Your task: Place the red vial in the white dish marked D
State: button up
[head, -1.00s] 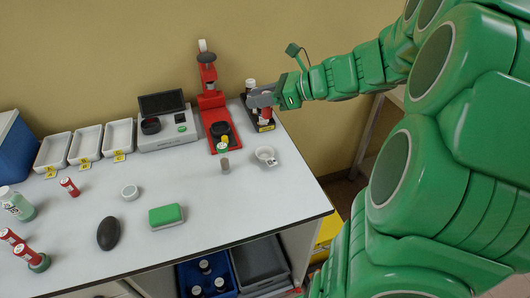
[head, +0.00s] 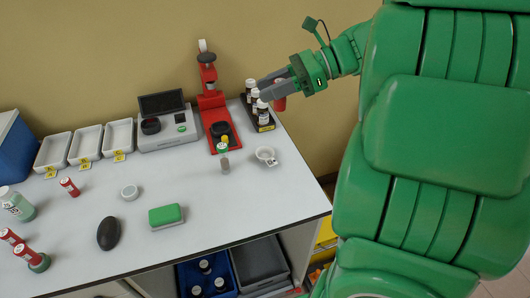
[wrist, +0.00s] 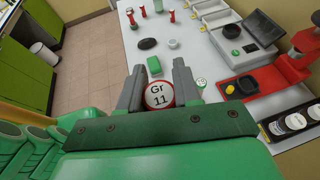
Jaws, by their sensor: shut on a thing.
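My gripper (head: 266,88) is shut on a red vial (head: 279,103) in the head view, held above the right end of the bench beside a black rack. In the wrist view the vial's white cap (wrist: 159,95), marked "Gr 11", sits between the two grey fingers (wrist: 158,88). A small round white dish (head: 265,152) with a label stands on the bench, below the gripper in the head view. Three rectangular white trays (head: 87,141) with yellow tags stand at the back left.
The black rack (head: 266,128) holds several white-capped dark bottles. A green block (head: 166,216) and black oval object (head: 108,233) lie in front.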

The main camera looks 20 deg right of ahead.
notch_tip(320, 180, down, 16)
jog(key=w+f, duration=0.3)
jog(key=w, duration=0.1)
jog(key=w+d+f, duration=0.1)
jog(key=w+f, duration=0.2)
jog(key=w, duration=0.1)
jog(key=w+f, duration=0.3)
jog(key=w, duration=0.2)
jog(key=shift+w+d+f, duration=0.1)
jog(key=shift+d+f, duration=0.05)
jog(key=shift+f, duration=0.15)
jog(key=shift+w+f, duration=0.3)
jog(key=shift+f, duration=1.65)
jog(key=shift+f, duration=0.1)
jog(key=o, duration=1)
